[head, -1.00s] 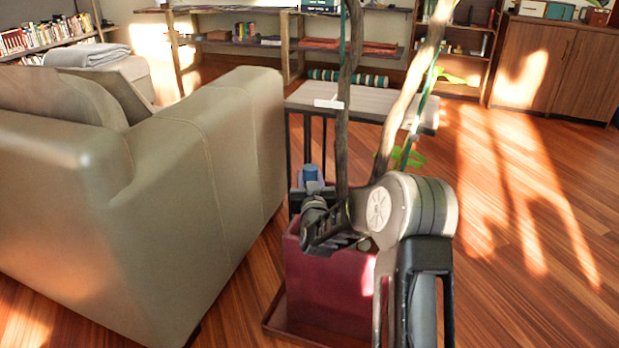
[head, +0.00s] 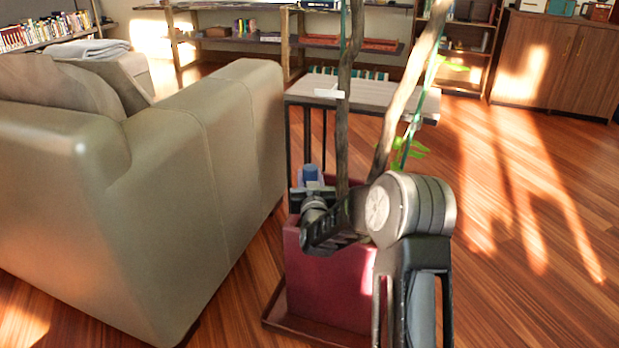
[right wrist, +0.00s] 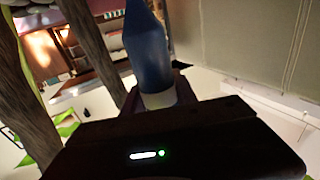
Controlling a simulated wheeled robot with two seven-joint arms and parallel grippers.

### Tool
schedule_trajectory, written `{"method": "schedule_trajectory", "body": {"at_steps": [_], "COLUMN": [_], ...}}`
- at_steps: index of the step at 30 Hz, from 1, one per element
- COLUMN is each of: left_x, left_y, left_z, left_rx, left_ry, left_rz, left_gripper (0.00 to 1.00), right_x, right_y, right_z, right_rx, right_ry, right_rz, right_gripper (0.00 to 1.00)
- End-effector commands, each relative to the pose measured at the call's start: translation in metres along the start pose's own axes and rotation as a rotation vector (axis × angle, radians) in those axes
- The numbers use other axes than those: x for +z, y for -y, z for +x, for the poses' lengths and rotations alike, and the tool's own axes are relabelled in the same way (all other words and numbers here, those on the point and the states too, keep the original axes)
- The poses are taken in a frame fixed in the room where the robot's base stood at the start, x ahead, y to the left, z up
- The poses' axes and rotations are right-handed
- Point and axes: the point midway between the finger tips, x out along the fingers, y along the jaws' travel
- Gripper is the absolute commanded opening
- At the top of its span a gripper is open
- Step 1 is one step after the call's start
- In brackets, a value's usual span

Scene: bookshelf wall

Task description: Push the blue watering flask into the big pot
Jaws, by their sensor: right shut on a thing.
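The big pot (head: 325,285) is dark red and square, standing on a reddish tray on the wood floor, with tall stems rising from it. The blue watering flask (head: 310,174) is held in my right gripper (head: 312,190) above the pot's back left rim. In the right wrist view the flask (right wrist: 147,50) is upright, with a pale band at its lower end, and the gripper (right wrist: 160,98) is shut on it. My forearm and gripper hide part of the pot's opening. My left gripper is not in view.
Two thick stems (head: 346,110) stand just right of the flask, close to my arm. A grey-green sofa (head: 200,170) is on the left, near the pot. A low bench (head: 375,98) stands behind the pot. The floor on the right is clear.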

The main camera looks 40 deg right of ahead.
Motion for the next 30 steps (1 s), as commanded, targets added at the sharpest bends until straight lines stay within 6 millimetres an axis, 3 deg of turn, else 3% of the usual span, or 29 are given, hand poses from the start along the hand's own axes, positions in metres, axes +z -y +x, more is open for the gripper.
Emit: {"method": "schedule_trajectory", "body": {"at_steps": [30], "left_x": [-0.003], "left_y": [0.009], "left_z": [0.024], "left_rx": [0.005], "left_ry": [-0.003], "left_rz": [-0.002], "left_gripper": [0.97], "right_x": [0.032], "right_y": [0.000], "right_z": [0.000], "right_rx": [0.000], "right_ry": [-0.001], "right_rz": [0.000], "right_gripper": [0.00]}}
